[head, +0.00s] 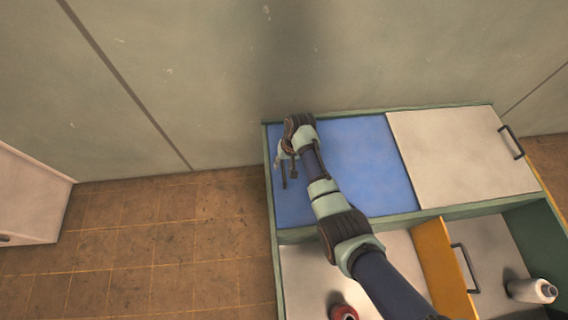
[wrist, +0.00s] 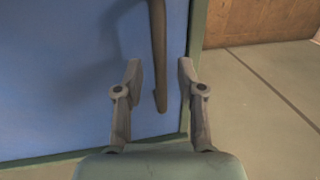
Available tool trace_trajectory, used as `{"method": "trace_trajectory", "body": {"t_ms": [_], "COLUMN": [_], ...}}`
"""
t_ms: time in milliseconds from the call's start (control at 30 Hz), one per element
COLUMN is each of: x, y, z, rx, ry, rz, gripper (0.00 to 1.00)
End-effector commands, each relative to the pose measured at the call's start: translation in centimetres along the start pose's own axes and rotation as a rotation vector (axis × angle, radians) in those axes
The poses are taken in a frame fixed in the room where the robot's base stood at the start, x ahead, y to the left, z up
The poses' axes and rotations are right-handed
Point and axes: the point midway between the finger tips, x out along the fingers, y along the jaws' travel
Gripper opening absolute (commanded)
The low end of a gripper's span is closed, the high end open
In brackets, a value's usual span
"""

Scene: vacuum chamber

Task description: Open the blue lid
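The blue lid (head: 367,165) lies flat and closed in the left top of the green-framed cabinet in the head view. It also fills the left of the wrist view (wrist: 60,80). Its dark bar handle (wrist: 158,55) runs close to the lid's edge. In the head view part of the handle (head: 284,176) shows at the lid's left side, and my arm hides some of the lid. My gripper (wrist: 160,72) is open, with the end of the handle appearing between its two fingers. I cannot tell whether the fingers touch it.
A white lid (head: 455,150) with a dark handle (head: 511,142) is beside the blue one. Below are open compartments, a yellow divider (head: 444,265), a white bottle (head: 532,290) and a red item (head: 343,313). A wall (head: 210,60) stands close behind; floor is free at left.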

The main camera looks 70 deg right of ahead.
Motion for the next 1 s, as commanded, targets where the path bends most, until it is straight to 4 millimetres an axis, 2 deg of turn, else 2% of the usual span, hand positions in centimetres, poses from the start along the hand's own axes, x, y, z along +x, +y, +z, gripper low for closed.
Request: {"method": "trace_trajectory", "body": {"t_ms": [100, 333, 767, 867, 1000], "x": [-0.1, -0.1, -0.2, -0.4, -1.0], "y": [0.0, 0.0, 0.2, 0.9, 3.1], "z": [0.0, 0.0, 0.0, 0.0, 0.0], "rx": [0.0, 0.0, 0.001, 0.003, 0.004], "ry": [0.0, 0.0, 0.0, -0.001, -0.002], "rz": [0.0, 0.0, 0.0, 0.0, 0.001], "gripper": [0.37, 0.0, 0.0, 0.0, 0.0]}}
